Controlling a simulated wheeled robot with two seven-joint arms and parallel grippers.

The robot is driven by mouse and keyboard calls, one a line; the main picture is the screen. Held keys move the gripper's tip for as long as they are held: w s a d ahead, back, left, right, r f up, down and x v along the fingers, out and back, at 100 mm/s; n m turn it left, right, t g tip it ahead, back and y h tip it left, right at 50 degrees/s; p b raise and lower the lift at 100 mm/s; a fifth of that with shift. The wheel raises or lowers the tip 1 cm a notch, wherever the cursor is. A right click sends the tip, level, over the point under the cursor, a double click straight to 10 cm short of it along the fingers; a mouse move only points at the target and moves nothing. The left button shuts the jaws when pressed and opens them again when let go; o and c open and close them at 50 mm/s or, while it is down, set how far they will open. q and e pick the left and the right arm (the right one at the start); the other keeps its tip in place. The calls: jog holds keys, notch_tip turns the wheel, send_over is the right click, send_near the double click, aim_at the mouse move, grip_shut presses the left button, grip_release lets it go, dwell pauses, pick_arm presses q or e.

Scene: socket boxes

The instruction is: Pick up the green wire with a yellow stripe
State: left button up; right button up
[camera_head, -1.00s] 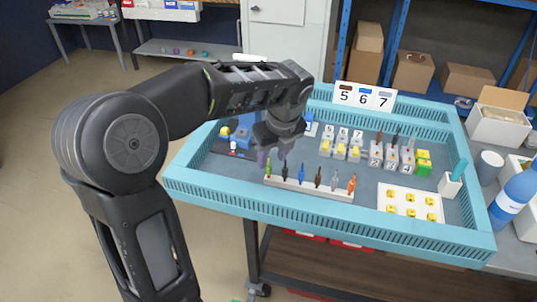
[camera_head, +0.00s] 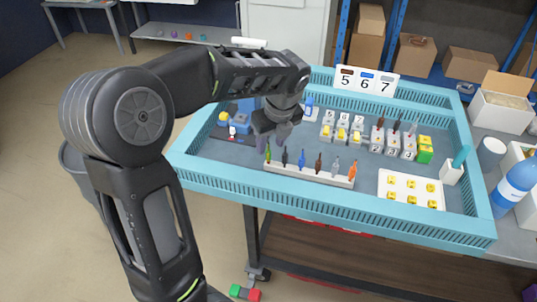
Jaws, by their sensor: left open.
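The green wire (camera_head: 268,153) stands upright at the left end of a white rack (camera_head: 310,174) in the blue tray; its yellow stripe is too small to make out. Several other wires stand in the same rack: black (camera_head: 285,157), blue (camera_head: 302,160), brown (camera_head: 319,163), grey (camera_head: 335,167) and orange (camera_head: 352,170). My left gripper (camera_head: 272,141) points down just above and behind the green wire, its jaws open and empty. It looks apart from the wire, but the exact gap cannot be told. My right gripper is not in view.
The blue tray (camera_head: 330,208) has raised walls. Numbered socket boxes (camera_head: 342,130) stand behind the rack, and a white plate (camera_head: 411,190) with yellow pieces lies to its right. A sign reading 5 6 7 (camera_head: 367,80) stands at the back. A bottle (camera_head: 513,187) is outside at right.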

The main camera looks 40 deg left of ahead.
aim_at(269, 151)
pick_arm(q)
jog(key=shift+f, duration=0.1)
jog(key=x, duration=0.5)
jog(key=shift+c, duration=0.5)
grip_shut()
dwell(0.3)
